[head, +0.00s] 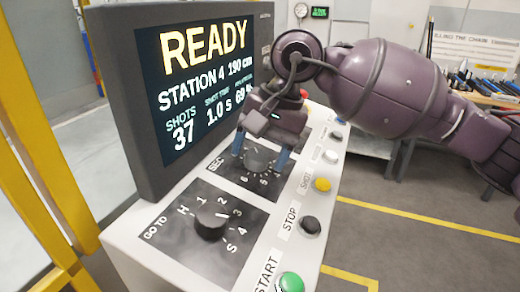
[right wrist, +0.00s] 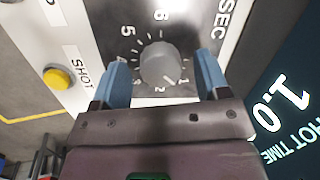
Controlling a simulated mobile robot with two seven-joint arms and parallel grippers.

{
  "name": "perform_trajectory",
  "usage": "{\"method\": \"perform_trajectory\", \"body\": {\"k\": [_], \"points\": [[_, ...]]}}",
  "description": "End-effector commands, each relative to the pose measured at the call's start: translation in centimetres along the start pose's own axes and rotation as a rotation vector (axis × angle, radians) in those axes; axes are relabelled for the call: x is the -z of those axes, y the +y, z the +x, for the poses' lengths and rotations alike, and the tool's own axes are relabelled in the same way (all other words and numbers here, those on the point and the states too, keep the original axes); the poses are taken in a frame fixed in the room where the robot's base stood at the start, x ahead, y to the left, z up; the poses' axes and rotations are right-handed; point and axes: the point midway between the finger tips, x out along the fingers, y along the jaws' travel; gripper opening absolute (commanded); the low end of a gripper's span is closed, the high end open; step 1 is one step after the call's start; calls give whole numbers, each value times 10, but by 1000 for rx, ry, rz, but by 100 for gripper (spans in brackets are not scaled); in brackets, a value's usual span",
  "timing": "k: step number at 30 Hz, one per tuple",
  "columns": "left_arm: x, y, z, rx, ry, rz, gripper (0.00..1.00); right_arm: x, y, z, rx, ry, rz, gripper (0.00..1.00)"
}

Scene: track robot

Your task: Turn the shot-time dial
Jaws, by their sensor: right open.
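The shot-time dial is a grey round knob (head: 258,160) on a dark plate marked SEC, on the sloped white console (head: 140,232). In the right wrist view the knob (right wrist: 160,65) shows with numbers around it, its pointer mark near 1. My right gripper (head: 262,160) is over the dial from above. Its blue fingers (right wrist: 162,78) are open, one on each side of the knob, with a visible gap to it on both sides. The screen (head: 205,75) reads READY, shot time 1.0 s. My left gripper is not in view.
A black GO TO dial (head: 211,222) sits nearer on the same console. A yellow SHOT button (head: 322,184), a black STOP button (head: 310,225) and a green START button (head: 290,283) line the right edge. The screen housing rises behind the dials.

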Motion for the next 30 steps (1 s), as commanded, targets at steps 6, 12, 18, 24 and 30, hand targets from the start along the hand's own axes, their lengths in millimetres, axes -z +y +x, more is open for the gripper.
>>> {"method": "perform_trajectory", "body": {"k": [6, 12, 18, 24, 30], "points": [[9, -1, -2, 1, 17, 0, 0, -1, -2, -33, 3, 8, -2, 69], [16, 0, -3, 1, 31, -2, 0, -1, -1, -70, 2, 8, 0, 69], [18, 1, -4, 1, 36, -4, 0, 0, -1, -96, 2, 5, -1, 69], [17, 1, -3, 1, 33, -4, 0, 0, 0, -106, 2, 2, -1, 69], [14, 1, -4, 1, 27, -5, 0, 0, 0, -106, 1, 1, 0, 69]]}}
